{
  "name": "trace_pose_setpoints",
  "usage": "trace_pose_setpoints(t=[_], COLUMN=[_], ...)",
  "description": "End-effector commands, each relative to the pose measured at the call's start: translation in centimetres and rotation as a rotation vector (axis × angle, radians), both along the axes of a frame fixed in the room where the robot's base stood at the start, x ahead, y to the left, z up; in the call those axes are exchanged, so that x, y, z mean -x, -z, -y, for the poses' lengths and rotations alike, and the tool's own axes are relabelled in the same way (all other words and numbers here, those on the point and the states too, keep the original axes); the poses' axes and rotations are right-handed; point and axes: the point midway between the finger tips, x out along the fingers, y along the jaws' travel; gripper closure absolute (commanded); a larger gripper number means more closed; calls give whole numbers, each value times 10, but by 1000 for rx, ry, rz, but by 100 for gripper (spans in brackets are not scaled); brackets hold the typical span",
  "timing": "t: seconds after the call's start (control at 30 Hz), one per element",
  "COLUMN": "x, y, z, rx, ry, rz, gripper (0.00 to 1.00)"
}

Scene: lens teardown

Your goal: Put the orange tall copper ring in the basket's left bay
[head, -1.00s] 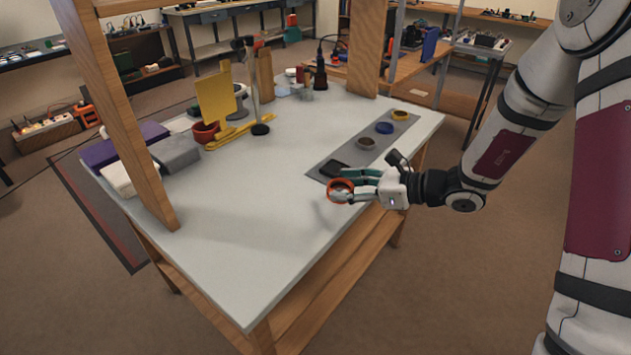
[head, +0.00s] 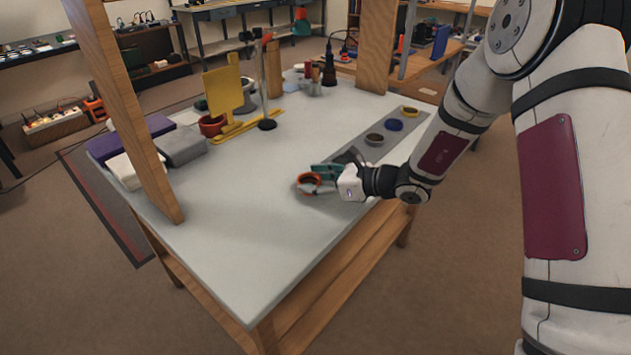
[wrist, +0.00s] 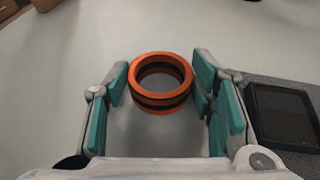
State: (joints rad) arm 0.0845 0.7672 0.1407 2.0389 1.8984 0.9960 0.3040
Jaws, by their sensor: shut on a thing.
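The orange tall copper ring (head: 308,175) is at the end of my gripper (head: 313,180), over the near right part of the white table. In the wrist view the ring (wrist: 160,107) is orange with dark bands, with its open top facing the camera. The teal-padded fingers of my gripper (wrist: 161,85) close on it from both sides. I cannot tell whether its underside is clear of the table. I cannot make out a basket with bays in either view.
A grey mat (head: 398,139) on the right holds a yellow, a blue and a grey-brown ring, and a dark tray (wrist: 286,113). Purple, white and grey blocks (head: 181,146), a red pot (head: 211,126) and a yellow stand (head: 224,92) are at left. The table's middle is clear.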

Motion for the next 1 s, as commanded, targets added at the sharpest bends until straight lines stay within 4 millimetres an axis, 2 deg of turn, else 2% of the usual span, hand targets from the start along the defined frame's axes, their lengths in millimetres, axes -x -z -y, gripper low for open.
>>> trace_pose_setpoints(t=[0.33, 0.37, 0.43, 0.83, 1.0], x=[0, 0, 0, 0, 9], y=[3, 3, 2, -2, -10], z=[0, 0, 0, 0, 21], rx=[0, 0, 0, 0, -1], ry=[1, 1, 1, 0, 4], rz=[2, 2, 2, 1, 1], gripper=[80, 45, 30, 30, 30])
